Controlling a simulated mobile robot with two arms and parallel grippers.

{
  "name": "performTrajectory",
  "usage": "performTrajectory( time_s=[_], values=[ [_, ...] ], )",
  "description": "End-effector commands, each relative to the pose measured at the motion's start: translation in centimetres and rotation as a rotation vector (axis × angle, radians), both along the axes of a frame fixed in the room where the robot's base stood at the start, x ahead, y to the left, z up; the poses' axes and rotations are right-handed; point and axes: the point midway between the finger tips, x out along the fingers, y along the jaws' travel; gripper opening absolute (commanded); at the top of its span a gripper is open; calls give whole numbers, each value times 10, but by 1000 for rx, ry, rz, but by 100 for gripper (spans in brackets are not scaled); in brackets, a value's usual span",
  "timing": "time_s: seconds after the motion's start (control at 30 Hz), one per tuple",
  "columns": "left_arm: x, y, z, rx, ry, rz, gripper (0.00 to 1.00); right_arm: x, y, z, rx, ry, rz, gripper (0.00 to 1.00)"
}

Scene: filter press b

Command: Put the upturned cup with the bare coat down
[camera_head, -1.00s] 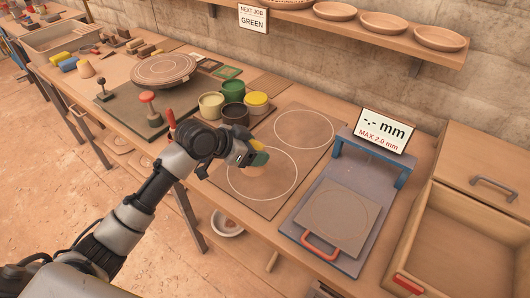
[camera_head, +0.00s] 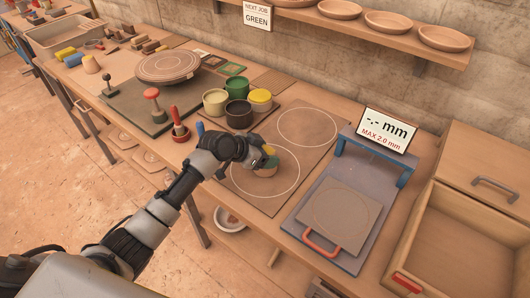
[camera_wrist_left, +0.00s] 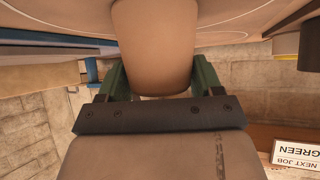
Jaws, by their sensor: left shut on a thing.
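My left gripper (camera_head: 267,161) is over the near white circle on the brown board (camera_head: 262,206). It is shut on a bare, clay-coloured cup (camera_wrist_left: 155,45), which shows between the green fingers in the left wrist view. The cup is upturned, its wider end toward the board. In the head view only a small part of the cup (camera_head: 266,173) shows below the fingers, inside the near circle. Whether its rim touches the board cannot be told. The far circle (camera_head: 307,127) is empty. My right gripper is not in view.
Glaze pots (camera_head: 238,113) stand behind the gripper. A press with a red handle (camera_head: 322,243) and a display (camera_head: 386,131) stands right of the board. An open drawer (camera_head: 464,250) is at far right.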

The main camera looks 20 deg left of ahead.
Motion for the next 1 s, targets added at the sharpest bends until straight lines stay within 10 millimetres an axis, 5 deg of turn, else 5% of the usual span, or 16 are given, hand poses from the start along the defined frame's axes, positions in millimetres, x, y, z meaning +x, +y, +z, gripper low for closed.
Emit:
performTrajectory(
  time_s=[0.07, 0.1, 0.23, 0.67, 1.0],
  values=[
    [0, 0, -3, -1, -1, 0, 40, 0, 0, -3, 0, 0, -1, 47],
    [0, 0, -2, 0, 0, 0, 72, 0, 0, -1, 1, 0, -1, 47],
    [0, 0, -1, 0, 0, 0, 92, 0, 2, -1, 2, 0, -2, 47],
    [-5, 7, 6, 2, -2, 0, 92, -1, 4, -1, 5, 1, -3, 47],
    [-46, 44, 47, 4, -3, 0, 92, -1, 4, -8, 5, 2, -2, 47]
  ],
)
